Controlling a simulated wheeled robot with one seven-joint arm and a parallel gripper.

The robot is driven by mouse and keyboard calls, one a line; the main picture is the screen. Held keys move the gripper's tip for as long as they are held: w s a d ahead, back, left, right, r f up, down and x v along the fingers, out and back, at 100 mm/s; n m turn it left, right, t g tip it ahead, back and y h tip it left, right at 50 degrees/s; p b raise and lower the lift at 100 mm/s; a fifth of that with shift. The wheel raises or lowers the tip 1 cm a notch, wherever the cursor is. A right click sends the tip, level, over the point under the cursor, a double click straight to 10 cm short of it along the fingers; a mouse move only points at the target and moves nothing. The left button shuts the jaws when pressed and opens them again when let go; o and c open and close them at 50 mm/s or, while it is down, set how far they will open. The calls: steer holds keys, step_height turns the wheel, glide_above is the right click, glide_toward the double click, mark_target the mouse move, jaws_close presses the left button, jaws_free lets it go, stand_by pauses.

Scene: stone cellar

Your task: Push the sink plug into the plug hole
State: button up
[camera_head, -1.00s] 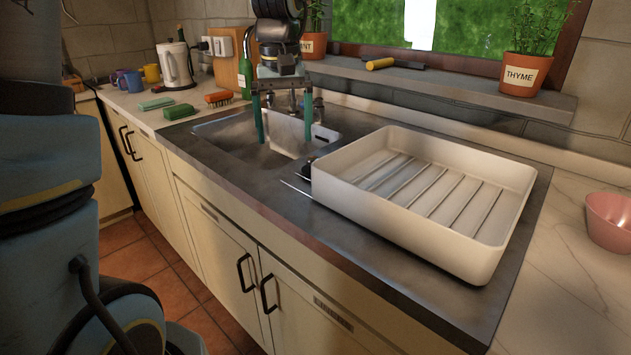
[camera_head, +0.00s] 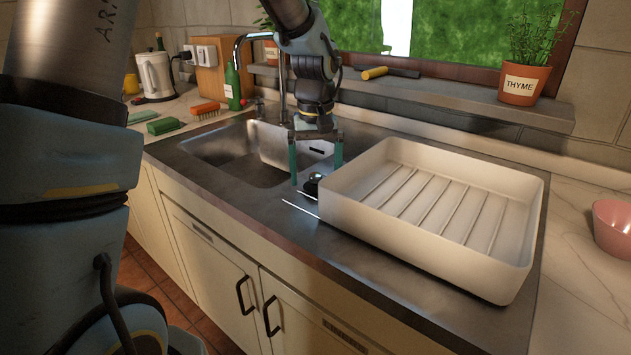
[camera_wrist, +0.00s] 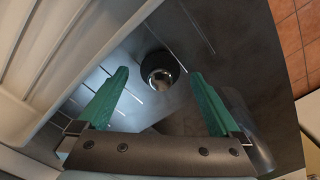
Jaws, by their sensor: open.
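The sink plug (camera_head: 313,182) is a small black round piece with a shiny top. It lies on the metal drainer between the sink basin (camera_head: 235,155) and the white dish tray. The wrist view also shows the plug (camera_wrist: 160,70), just beyond and between the fingertips. My gripper (camera_head: 317,175) is open, its two green fingers pointing down close above the plug. It also shows in the wrist view (camera_wrist: 158,75), with nothing between its fingers. The plug hole is hidden by the basin's front edge in the head view.
The white dish tray (camera_head: 345,207) stands close to the right of the plug and my gripper. A tall tap (camera_head: 281,85) rises behind the basin. A green sponge (camera_head: 164,126), a brush (camera_head: 206,111) and a green bottle (camera_head: 233,85) stand to the left.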

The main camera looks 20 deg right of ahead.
steer(key=shift+f, duration=0.35)
steer(key=shift+c, duration=0.2)
steer(key=c, duration=1.4)
